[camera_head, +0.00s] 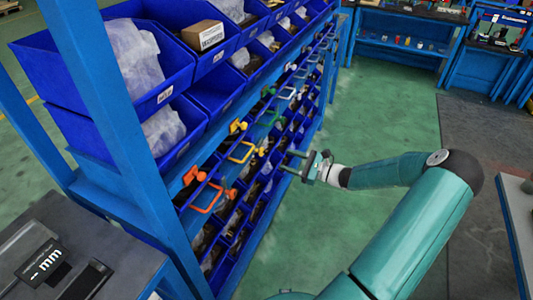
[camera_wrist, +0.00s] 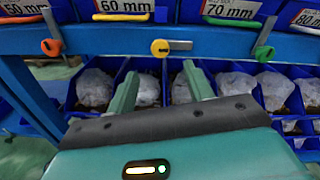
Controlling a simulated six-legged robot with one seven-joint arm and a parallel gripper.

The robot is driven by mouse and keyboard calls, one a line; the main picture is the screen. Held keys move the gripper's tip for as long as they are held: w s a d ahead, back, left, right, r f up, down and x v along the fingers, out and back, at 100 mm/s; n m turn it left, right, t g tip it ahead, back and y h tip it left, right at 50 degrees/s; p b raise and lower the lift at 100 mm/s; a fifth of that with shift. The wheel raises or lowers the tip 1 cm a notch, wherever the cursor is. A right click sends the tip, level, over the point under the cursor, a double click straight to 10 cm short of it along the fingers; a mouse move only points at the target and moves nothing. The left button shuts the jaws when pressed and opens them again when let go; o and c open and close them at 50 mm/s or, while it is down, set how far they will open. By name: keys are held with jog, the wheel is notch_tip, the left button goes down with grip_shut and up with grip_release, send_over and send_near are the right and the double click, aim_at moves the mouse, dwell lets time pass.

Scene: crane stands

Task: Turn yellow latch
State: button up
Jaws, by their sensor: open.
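The yellow latch (camera_wrist: 160,47) is on the blue beam in the wrist view, a round yellow knob with a grey bar pointing right, roughly level. In the head view, yellow knobs show on the rack near a yellow handle (camera_head: 242,152); I cannot tell for sure which is this latch. My gripper (camera_wrist: 160,69) is open and empty, its two green fingers pointing at the rack, spread to either side of the latch and below it in the picture. It also shows in the head view (camera_head: 288,161), beside the rack front, apparently touching nothing.
An orange latch (camera_wrist: 50,46) and a green latch (camera_wrist: 264,51) flank the yellow one, their bars tilted. Labelled drawers with coloured handles are above. Blue bins with bagged parts (camera_wrist: 240,88) lie below. Green floor (camera_head: 375,115) is open to the rack's right.

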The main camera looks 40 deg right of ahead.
aim_at(263, 152)
jog(key=x, duration=0.9)
jog(key=c, duration=1)
